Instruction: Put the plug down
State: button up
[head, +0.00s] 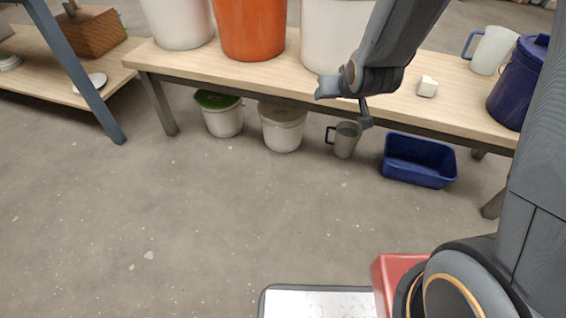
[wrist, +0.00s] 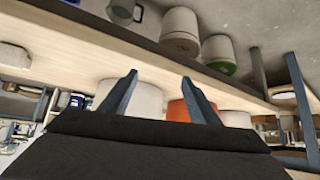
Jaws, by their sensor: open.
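My gripper (head: 343,107) is open, with its two fingers apart over the front edge of the wooden bench (head: 460,108). In the wrist view the fingers (wrist: 160,78) are spread and nothing shows between them but the bench and buckets behind. A small white block (head: 427,87), which may be the plug, lies on the bench top to the right of my gripper, apart from it. A pale object (wrist: 14,57) at the left edge of the wrist view may be the same block. I cannot make out a clear plug shape.
A white bucket (head: 333,40) and an orange bucket (head: 252,28) stand on the bench behind the gripper. A jug (head: 493,50) and a blue lidded bucket (head: 517,85) stand right. Lidded pails (head: 283,128), a mug (head: 346,140) and a blue bin (head: 419,163) are below. The front floor is clear.

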jog(key=s+a+r+n+g, duration=0.1)
jog(key=s+a+r+g, duration=0.2)
jog(key=s+a, duration=0.3)
jog(key=s+a+r+n+g, duration=0.2)
jog(key=s+a, duration=0.4)
jog(key=s, duration=1.1)
jog(key=shift+a+r+n+g+y, duration=0.15)
jog(key=shift+r+n+g+y, duration=0.15)
jog(key=shift+r+g, duration=0.45)
jog(key=s, duration=0.2)
jog(key=s+r+g, duration=0.1)
jog(key=s, duration=0.2)
jog(key=s+r+n+g, duration=0.1)
jog(key=s, duration=0.2)
jog(key=shift+s, duration=0.2)
jog(key=shift+c, duration=1.4)
